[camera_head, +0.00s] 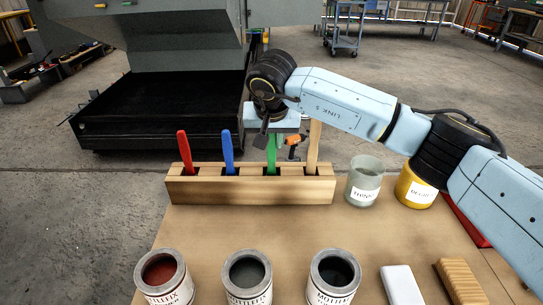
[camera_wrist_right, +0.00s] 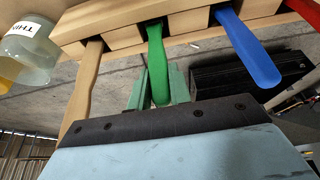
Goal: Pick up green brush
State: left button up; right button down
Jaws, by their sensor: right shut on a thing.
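The green brush (camera_head: 271,158) stands upright in a slot of the wooden holder (camera_head: 250,190), between the blue brush (camera_head: 227,150) and the plain wooden-handled brush (camera_head: 314,145). My right gripper (camera_head: 272,140) is above the holder, shut on the green handle. In the right wrist view the green handle (camera_wrist_right: 156,60) runs from its slot down between the fingers of the gripper (camera_wrist_right: 158,88). The brush's lower end is hidden in the holder. A red brush (camera_head: 184,150) stands at the holder's left end. My left gripper is not in view.
A glass jar (camera_head: 364,182) and a yellow jar (camera_head: 414,188) stand right of the holder. Three paint cans, one of them dark (camera_head: 334,275), line the table's front, with a white block (camera_head: 402,285) and a wooden block (camera_head: 460,282). The table (camera_head: 220,228) between holder and cans is clear.

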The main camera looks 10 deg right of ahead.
notch_tip(320, 180, up, 11)
jog(key=p, duration=0.2)
jog(key=shift+p, duration=0.4)
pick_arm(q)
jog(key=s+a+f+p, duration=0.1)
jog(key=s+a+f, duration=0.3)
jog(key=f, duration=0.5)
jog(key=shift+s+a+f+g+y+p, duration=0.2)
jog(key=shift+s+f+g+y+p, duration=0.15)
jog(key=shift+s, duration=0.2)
pick_arm(e)
notch_tip(320, 180, up, 7)
